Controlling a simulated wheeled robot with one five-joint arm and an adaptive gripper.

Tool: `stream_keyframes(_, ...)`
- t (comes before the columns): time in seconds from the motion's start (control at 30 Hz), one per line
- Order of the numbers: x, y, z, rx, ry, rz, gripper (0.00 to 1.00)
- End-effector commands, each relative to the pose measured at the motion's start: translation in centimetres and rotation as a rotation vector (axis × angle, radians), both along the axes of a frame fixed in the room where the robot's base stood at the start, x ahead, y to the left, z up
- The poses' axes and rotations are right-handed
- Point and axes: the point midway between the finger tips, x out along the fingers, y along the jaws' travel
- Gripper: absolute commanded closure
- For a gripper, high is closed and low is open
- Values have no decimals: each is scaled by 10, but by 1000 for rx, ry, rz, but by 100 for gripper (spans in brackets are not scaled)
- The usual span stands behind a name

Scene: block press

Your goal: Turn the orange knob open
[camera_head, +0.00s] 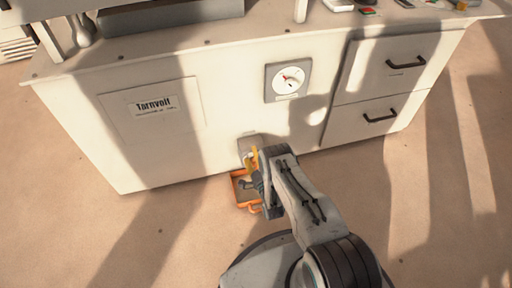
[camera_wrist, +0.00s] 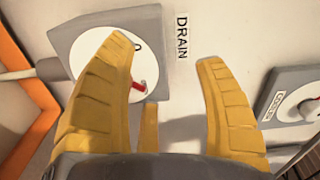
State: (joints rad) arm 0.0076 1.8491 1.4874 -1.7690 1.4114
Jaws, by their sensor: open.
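My gripper (camera_head: 254,160) is low at the front of the pale cabinet. In the wrist view its yellow fingers (camera_wrist: 164,52) are spread, with nothing seen held between them. A grey plate with a white round dial (camera_wrist: 135,62) and a red mark lies just beyond the left finger, which covers part of it. The word DRAIN (camera_wrist: 182,36) is printed beside the plate. The grey plate (camera_head: 248,145) shows in the head view, partly behind my gripper. I cannot make out an orange knob in either view; the fingers may hide it.
An orange-rimmed tray (camera_head: 243,204) lies on the floor below the plate; its orange edge (camera_wrist: 32,85) is at the wrist view's left. A gauge (camera_head: 288,82) is higher on the cabinet. Drawers with dark handles (camera_head: 380,117) are at right. Floor in front is mostly clear.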

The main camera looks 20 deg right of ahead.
Motion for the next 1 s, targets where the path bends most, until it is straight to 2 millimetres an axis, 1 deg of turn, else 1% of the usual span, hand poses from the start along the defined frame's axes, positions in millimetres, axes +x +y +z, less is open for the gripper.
stream_keyframes(0.1,1,0,17,0,-1,-1,36)
stream_keyframes(0.3,1,-1,39,0,-1,-2,36)
stream_keyframes(0.4,1,-1,47,0,-2,-2,36)
stream_keyframes(0.63,1,-1,55,0,-1,-2,36)
stream_keyframes(1.0,1,-1,55,0,-1,-2,36)
